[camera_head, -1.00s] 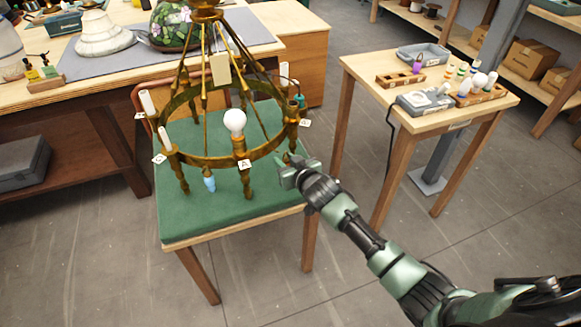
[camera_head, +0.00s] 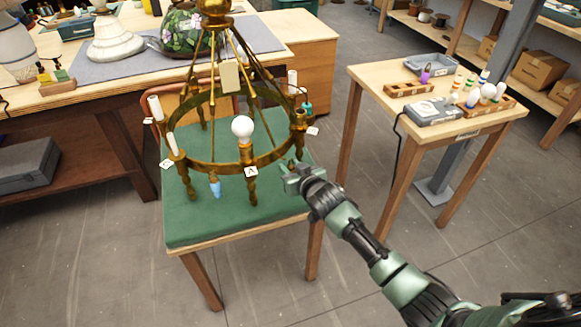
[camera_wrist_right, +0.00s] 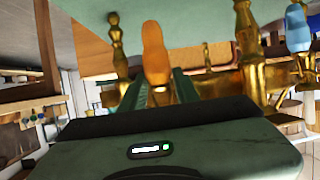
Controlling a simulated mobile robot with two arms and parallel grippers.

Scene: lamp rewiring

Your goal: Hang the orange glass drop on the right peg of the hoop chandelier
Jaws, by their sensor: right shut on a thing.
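The brass hoop chandelier (camera_head: 205,163) stands above a green-topped table, with a white bulb (camera_head: 242,128) at its front. A blue glass drop (camera_head: 215,188) hangs below its front-left rim and shows in the right wrist view (camera_wrist_right: 298,28). My right gripper (camera_head: 293,173) is just below and outside the hoop's front-right rim. In the right wrist view (camera_wrist_right: 158,92) it is shut on the orange glass drop (camera_wrist_right: 155,55), between brass chandelier parts. In the head view I cannot make out the drop. I cannot tell whether it touches a peg. My left gripper is not in view.
The green pad (camera_head: 240,212) has bare room in front of the chandelier. A small wooden table (camera_head: 372,80) at right holds a grey tray (camera_head: 425,65), a grey device and bulbs in a wooden rack. A workbench (camera_head: 115,90) with lampshades stands behind left.

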